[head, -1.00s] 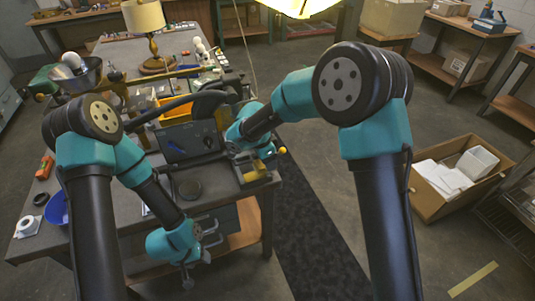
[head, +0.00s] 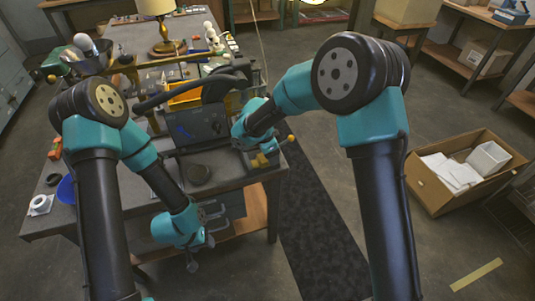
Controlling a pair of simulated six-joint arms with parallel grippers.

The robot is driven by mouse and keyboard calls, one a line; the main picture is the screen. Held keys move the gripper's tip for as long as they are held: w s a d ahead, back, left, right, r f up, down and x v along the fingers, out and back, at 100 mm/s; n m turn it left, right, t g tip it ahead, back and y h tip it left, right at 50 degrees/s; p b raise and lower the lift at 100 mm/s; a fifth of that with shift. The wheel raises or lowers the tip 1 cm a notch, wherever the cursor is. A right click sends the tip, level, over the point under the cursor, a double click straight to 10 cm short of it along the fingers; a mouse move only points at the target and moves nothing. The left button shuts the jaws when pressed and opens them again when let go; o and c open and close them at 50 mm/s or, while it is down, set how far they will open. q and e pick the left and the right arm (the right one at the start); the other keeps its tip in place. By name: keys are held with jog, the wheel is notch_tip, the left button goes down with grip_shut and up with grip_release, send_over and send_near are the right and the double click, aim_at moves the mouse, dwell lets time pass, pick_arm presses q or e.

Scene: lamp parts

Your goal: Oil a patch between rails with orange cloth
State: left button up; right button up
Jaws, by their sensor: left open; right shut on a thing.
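My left gripper (head: 201,247) hangs at the near side of the workbench (head: 225,168), below its top, and holds nothing that I can see. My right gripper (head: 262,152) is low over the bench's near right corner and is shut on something. Small yellow-tan pieces (head: 264,161) show at its fingers. I cannot tell whether the cloth or the rails are among them. No orange cloth can be made out, and the patch is hidden or too small to tell.
A yellow-orange bin (head: 186,97) is behind.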

jog(key=shift+w+d, duration=0.15)
jog(key=shift+d, duration=0.25)
jog(key=shift+o, duration=0.2)
jog(key=shift+w+d+r, duration=0.2)
jog(key=shift+d+r, duration=0.05)
jog(key=shift+d, duration=0.25)
jog(key=shift+d+r, duration=0.2)
jog(key=shift+r, duration=0.95)
jog(key=shift+c, duration=0.2)
jog(key=shift+d+v, duration=0.2)
jog(key=shift+v, duration=1.1)
jog(key=shift+d+v, duration=0.2)
jog(key=shift+v, duration=1.15)
